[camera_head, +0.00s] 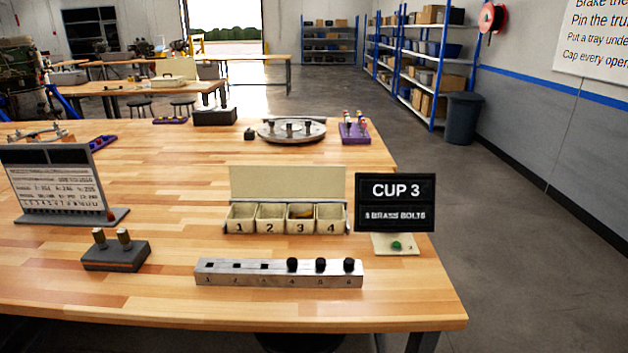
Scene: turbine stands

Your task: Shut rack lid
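The rack (284,226) is a cream box with a row of cups numbered 1, 2, 3 and 4, standing near the right side of the wooden table. Its cream lid (287,183) stands open, raised upright along the back edge of the cups. Cup 3 (300,226) holds something brass-coloured; the other cups look empty from here. A black sign (395,202) to the right reads "CUP 3" and "BRASS BOLTS", with a digit before it that is hard to read. Neither of my grippers is in view.
A metal bar (279,273) with several numbered positions and black caps lies in front of the rack. A dark block (115,252) with two brass pegs sits at left. A small plate with a green button (396,246) is at right. Bare table lies behind the lid.

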